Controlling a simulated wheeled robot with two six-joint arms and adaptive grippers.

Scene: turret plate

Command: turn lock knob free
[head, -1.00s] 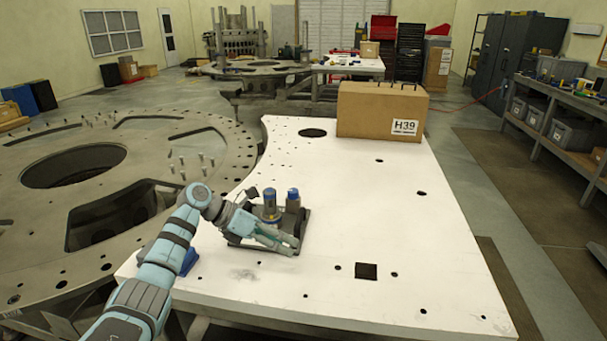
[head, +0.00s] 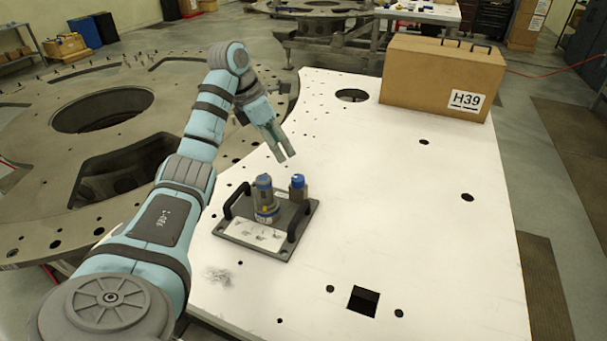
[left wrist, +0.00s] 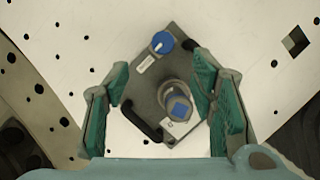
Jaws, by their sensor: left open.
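A dark grey base plate with two black handles (head: 233,227) lies on the white table plate. A block carries a blue round knob (head: 297,181) at its back right; in the left wrist view this knob (left wrist: 162,43) shows a white pointer mark. Beside it stands a taller grey cylinder (head: 265,203) with a blue top, which is square in the left wrist view (left wrist: 178,107). My left gripper (head: 284,146) is open and empty, above and behind the fixture, pointing down. In the left wrist view the fixture lies below and between its fingers (left wrist: 160,105). My right gripper is not in view.
A cardboard box marked H39 (head: 440,80) stands at the back of the white table plate (head: 400,220). The plate has several holes, one square (head: 363,301). A large grey metal ring (head: 40,200) lies to the left. The plate right of the fixture is clear.

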